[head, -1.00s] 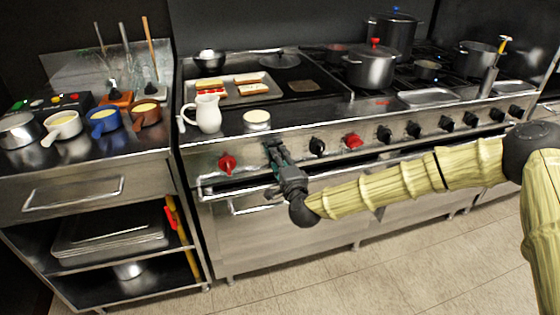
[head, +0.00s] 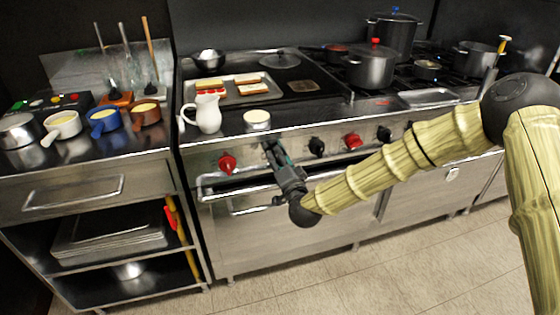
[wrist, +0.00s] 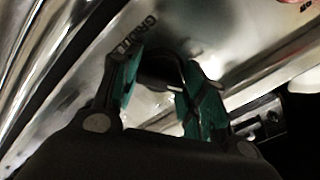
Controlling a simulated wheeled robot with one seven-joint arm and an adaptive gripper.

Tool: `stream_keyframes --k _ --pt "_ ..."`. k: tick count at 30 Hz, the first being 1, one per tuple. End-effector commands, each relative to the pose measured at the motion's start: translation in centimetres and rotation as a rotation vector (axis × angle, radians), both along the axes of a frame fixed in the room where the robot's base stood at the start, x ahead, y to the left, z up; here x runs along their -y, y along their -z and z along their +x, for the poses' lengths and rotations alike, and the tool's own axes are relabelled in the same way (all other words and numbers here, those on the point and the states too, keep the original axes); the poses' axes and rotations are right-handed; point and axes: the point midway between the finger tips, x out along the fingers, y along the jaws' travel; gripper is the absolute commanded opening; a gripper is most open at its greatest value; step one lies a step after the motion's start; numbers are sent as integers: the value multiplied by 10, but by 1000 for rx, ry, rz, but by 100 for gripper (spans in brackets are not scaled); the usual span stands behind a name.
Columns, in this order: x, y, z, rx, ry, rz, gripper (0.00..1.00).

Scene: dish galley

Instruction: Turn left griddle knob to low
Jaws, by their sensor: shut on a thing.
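The griddle knob is a dark knob on the steel front panel of the range. It shows between my fingers in the wrist view (wrist: 157,72), beside printed lettering that reads like "GRIDDLE". In the head view my gripper (head: 272,152) covers it, between a red knob (head: 227,162) on the left and a black knob (head: 317,146) on the right. My gripper is shut on the dark knob, one teal finger pad on each side. The knob's pointer and its setting cannot be made out.
A steel handle rail (head: 250,184) runs just below the knobs. Above them, a white pitcher (head: 208,114) and a small round dish (head: 257,118) stand near the range's front edge. A tray of food (head: 263,98) lies behind. Floor in front is clear.

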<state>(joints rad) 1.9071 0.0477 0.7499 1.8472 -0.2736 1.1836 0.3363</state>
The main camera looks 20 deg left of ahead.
Motion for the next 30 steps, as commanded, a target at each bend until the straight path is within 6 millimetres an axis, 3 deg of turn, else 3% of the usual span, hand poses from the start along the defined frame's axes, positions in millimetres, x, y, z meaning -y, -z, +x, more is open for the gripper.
stream_keyframes --k 14,15,18,30 --pt "0 1 0 7 0 -12 19" --pt "0 1 0 7 0 -12 50" --pt "0 1 0 7 0 -12 67" --pt "2 0 -3 8 0 -12 67"
